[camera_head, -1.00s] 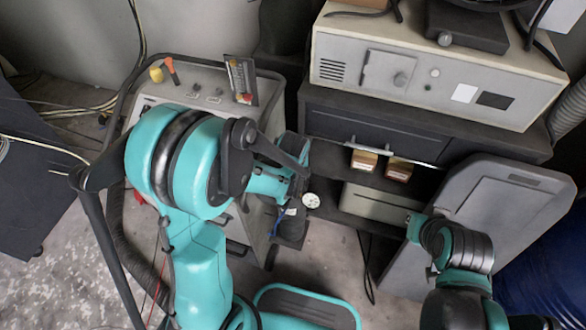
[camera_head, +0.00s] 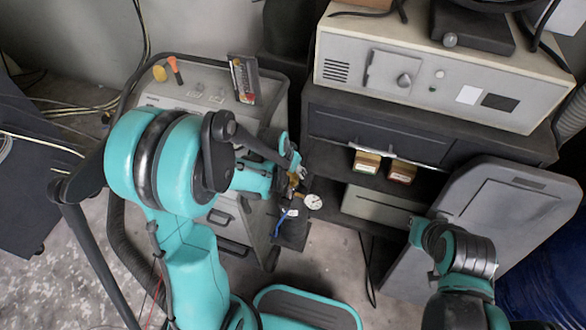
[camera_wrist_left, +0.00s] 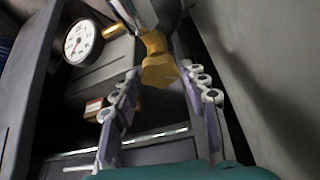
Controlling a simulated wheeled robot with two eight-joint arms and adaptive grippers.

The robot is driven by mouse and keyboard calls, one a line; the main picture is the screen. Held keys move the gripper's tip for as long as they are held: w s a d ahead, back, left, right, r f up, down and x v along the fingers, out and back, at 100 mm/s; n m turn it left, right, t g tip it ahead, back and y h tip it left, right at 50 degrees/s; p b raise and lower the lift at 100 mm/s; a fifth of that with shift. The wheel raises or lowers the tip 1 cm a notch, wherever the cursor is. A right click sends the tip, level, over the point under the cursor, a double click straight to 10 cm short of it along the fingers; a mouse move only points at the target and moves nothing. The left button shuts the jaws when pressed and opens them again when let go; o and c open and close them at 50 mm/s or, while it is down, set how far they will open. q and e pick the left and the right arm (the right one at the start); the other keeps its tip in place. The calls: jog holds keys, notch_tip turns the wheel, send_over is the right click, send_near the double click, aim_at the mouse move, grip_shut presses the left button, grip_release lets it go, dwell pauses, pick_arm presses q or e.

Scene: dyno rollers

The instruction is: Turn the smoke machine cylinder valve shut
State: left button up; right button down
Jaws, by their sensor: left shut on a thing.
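The smoke machine cylinder (camera_head: 292,228) is dark and stands low beside the grey cart, partly behind my left arm. A round white gauge (camera_head: 313,202) sits on its right side; the gauge also shows at upper left in the left wrist view (camera_wrist_left: 82,41). The brass valve (camera_wrist_left: 158,68) is between the fingertips of my left gripper (camera_wrist_left: 159,78), which is shut on it. In the head view the left gripper (camera_head: 289,168) is at the cylinder top and partly hides the valve. My right arm shows at lower right, but I cannot make out its gripper.
The grey cart (camera_head: 190,95) with knobs and a small box (camera_head: 243,78) stands behind my left arm. A dark shelf (camera_head: 375,125) with a beige machine (camera_head: 430,75) on top stands to the right. A grey panel (camera_head: 490,215) leans at the right.

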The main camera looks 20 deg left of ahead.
dwell(0.3)
pick_arm(q)
jog(key=o, duration=1.2)
jog(key=shift+c, duration=0.2)
jog(key=v, duration=0.7)
jog(key=shift+r, duration=0.2)
jog(key=shift+s, duration=0.1)
